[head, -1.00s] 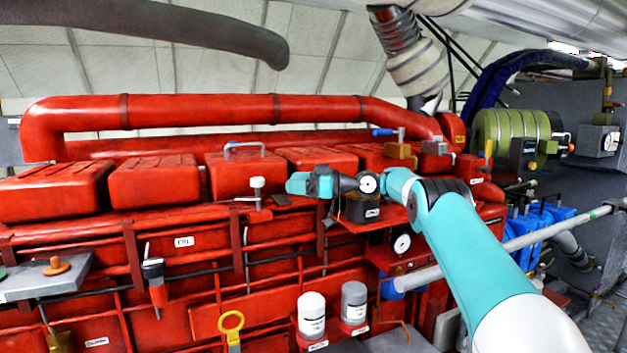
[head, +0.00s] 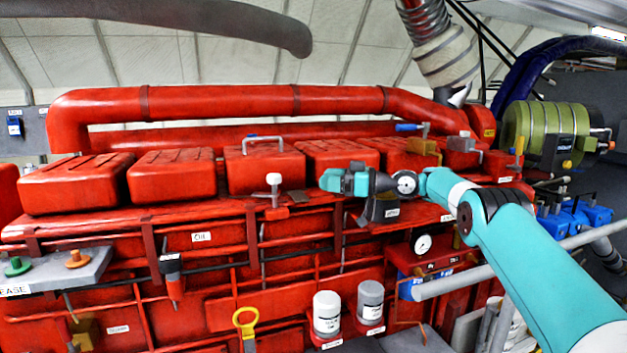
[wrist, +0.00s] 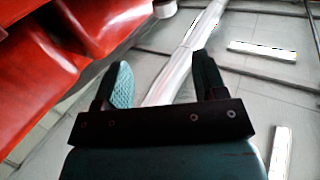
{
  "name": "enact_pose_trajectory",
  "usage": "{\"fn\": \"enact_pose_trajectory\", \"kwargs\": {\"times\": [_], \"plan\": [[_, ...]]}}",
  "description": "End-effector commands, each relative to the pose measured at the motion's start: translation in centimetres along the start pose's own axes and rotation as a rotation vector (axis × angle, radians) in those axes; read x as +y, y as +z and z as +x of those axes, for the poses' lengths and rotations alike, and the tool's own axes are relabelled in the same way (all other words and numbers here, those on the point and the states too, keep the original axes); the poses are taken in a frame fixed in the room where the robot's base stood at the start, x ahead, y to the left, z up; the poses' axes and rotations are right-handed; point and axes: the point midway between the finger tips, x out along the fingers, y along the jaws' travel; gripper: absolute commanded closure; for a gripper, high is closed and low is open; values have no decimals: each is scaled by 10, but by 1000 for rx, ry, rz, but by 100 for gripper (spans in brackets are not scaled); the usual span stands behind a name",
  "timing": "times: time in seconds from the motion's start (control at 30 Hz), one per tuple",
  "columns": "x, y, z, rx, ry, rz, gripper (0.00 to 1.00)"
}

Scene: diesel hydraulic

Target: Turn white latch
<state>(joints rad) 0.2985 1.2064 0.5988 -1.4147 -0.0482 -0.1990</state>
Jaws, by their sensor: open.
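A small latch with a white cap on a grey stem (head: 273,183) stands upright on the front edge of the red engine, left of centre in the head view. My gripper (head: 326,180) is to the right of this latch at about the same height in the picture, apart from it. The wrist view shows my gripper (wrist: 163,80) with its two fingers spread and nothing held between them. A white rounded piece (wrist: 165,8) shows at the top edge of the wrist view; I cannot tell whether it is the latch.
Red covers, one with a grey handle (head: 263,140), line the engine top behind the latch. A grey shelf (head: 75,272) with green and orange knobs juts out at left. White and grey canisters (head: 327,313) stand below. A grey rail (head: 455,283) runs beneath my arm.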

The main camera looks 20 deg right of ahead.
Motion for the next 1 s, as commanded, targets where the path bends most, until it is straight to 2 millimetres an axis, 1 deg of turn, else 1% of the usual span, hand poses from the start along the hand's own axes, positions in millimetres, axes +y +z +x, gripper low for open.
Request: {"fn": "enact_pose_trajectory", "kwargs": {"times": [0.03, 0.07, 0.1, 0.2, 0.3, 0.4, 0.47, 0.57, 0.7, 0.8, 0.9, 1.0], "plan": [[0, -7, 12, 8, 24, 30, 35], [1, -11, 21, 14, 49, 54, 35], [3, -15, 34, 23, 92, 94, 35], [2, -20, 68, 34, 232, 200, 35], [-6, -16, 87, 30, 372, 269, 35], [-18, -6, 94, 25, 499, 298, 35], [-27, 1, 94, 26, 578, 296, 35], [-51, 10, 87, 24, 707, 251, 35], [-92, 14, 64, 14, 827, 116, 35], [-114, 12, 51, 9, 858, 31, 35], [-126, 10, 43, 6, 867, -21, 35], [-126, 10, 44, 4, 870, -37, 35]]}}
